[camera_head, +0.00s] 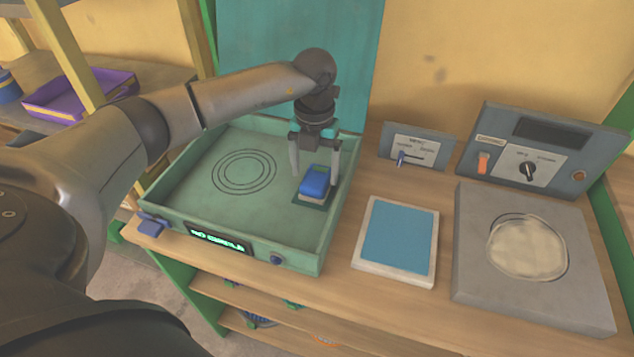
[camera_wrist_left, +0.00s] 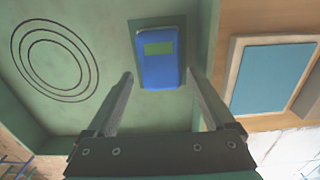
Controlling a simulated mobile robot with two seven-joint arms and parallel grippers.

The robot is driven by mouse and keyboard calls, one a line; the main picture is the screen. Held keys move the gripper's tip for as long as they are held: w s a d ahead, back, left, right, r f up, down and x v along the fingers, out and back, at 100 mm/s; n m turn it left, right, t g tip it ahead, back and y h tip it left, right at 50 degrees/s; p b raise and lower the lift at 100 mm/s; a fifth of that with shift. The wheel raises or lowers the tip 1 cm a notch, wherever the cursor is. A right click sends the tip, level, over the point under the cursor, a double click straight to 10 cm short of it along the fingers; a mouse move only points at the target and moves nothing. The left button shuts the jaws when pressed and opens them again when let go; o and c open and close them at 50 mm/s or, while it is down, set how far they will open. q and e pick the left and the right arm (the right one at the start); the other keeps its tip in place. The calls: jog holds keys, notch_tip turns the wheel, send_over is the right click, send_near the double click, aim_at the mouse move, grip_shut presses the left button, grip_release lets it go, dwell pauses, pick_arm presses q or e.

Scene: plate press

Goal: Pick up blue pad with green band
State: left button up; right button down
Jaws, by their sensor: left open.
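The blue pad with the green band (camera_head: 315,181) sits on a dark square at the right side of the green tray (camera_head: 184,191). In the left wrist view the blue pad (camera_wrist_left: 158,66) lies just beyond the fingertips, with its green band (camera_wrist_left: 158,48) facing up. My left gripper (camera_head: 314,182) points down over the pad, with one finger on each side in the head view. In the left wrist view the left gripper (camera_wrist_left: 161,76) is open with nothing between its fingers. Whether the fingers touch the pad cannot be told. My right gripper is not in view.
Right of the tray lies a flat light panel with a blue top (camera_head: 399,236). A grey block with a pale round disc (camera_head: 527,246) stands further right. Behind are a small lever box (camera_head: 417,146) and a control box with a knob (camera_head: 525,150). Concentric circles mark the tray floor.

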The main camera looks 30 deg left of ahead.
aim_at(315, 179)
pick_arm(q)
notch_tip(315, 179, down, 3)
jog(key=shift+f, duration=0.2)
jog(key=shift+r, duration=0.1)
jog(key=c, duration=1.1)
notch_tip(315, 179, up, 20)
jog(key=shift+p, duration=1.15)
